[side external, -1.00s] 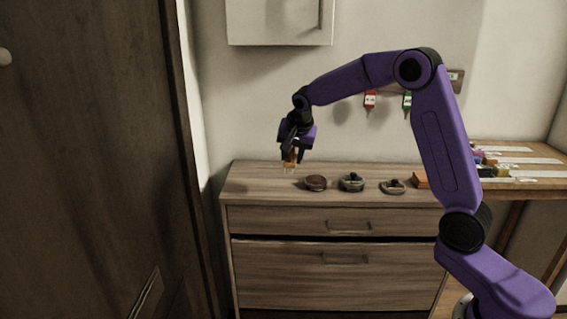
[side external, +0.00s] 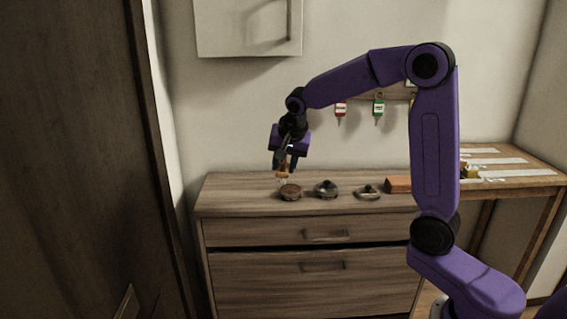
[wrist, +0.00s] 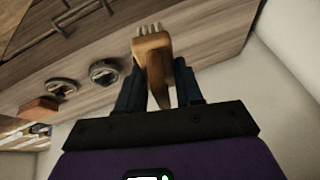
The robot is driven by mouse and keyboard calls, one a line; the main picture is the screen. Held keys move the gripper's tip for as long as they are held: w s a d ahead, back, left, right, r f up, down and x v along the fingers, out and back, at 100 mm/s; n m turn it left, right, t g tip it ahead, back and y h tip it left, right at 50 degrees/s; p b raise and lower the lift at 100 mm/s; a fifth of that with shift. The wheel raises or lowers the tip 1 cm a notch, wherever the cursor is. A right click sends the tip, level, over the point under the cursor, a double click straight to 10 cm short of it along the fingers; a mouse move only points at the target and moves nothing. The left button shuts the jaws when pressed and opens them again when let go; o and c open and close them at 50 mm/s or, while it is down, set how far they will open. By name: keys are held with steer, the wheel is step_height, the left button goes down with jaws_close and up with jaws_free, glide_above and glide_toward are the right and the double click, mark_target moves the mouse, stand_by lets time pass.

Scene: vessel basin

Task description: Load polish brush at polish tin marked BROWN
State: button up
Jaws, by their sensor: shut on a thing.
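My gripper (side external: 284,165) is shut on the polish brush (side external: 283,175), a small orange-brown wooden brush with pale bristles pointing down. The brush also shows between my fingers in the wrist view (wrist: 152,50), its pale bristles at the far end. In the side view it hangs just above the leftmost round tin (side external: 290,193), which looks brown inside; I cannot tell whether the bristles touch it. Two more tins, a middle one (side external: 326,190) and a right one (side external: 367,193), stand in a row beside it. No tin marking is readable. In the wrist view the leftmost tin is hidden.
The tins stand on a wooden drawer chest (side external: 230,195). An orange-brown block (side external: 398,184) lies right of them. A side table (side external: 510,170) with pale strips stands further right. Red (side external: 341,108) and green (side external: 378,108) tags hang on the wall. A white cabinet (side external: 245,28) is above.

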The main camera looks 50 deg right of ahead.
steer(key=shift+c, duration=1.1)
steer(key=w+d+f+g+h, duration=0.1)
steer(key=w+d+f, duration=0.3)
steer(key=w+d, duration=0.5)
steer(key=shift+s+d+f, duration=0.25)
steer(key=shift+s+f, duration=0.1)
steer(key=shift+f, duration=0.6)
steer(key=shift+s+d+f, duration=0.3)
steer(key=shift+s+f, duration=0.1)
steer(key=shift+f, duration=0.6)
steer(key=shift+s+d+f, duration=0.25)
steer(key=shift+s+f, duration=0.1)
steer(key=shift+f, duration=0.6)
steer(key=shift+f, duration=0.55)
steer(key=shift+r, duration=0.15)
step_height(320, 180, up, 7)
steer(key=shift+a, duration=0.1)
